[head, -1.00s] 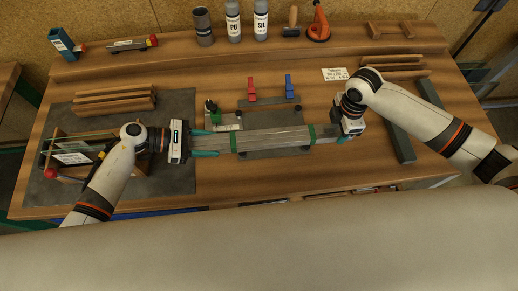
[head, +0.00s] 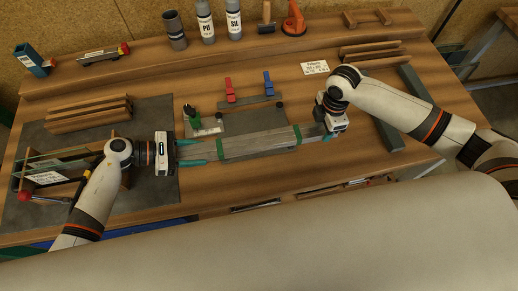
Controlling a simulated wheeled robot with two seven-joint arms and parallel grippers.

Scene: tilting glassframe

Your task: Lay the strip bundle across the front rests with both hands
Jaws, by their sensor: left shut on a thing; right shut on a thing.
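The strip bundle (head: 258,145) is a long grey bundle with a green band (head: 297,134) near each end. It lies lengthwise between my two grippers, low over or on the front part of the grey fixture plate (head: 240,122); I cannot tell whether it touches. My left gripper (head: 195,152) is shut on its left end, with teal fingers above and below it in the picture. My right gripper (head: 327,135) is shut on its right end, and the hand partly hides that end. I cannot make out the front rests for certain; the bundle may cover them.
A red clamp (head: 230,91) and a blue clamp (head: 268,84) stand behind the bundle. A green-topped tool (head: 192,116) sits at the plate's left. Wooden strips (head: 88,112) and a rack with glass panes lie left. Bottles stand at the back.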

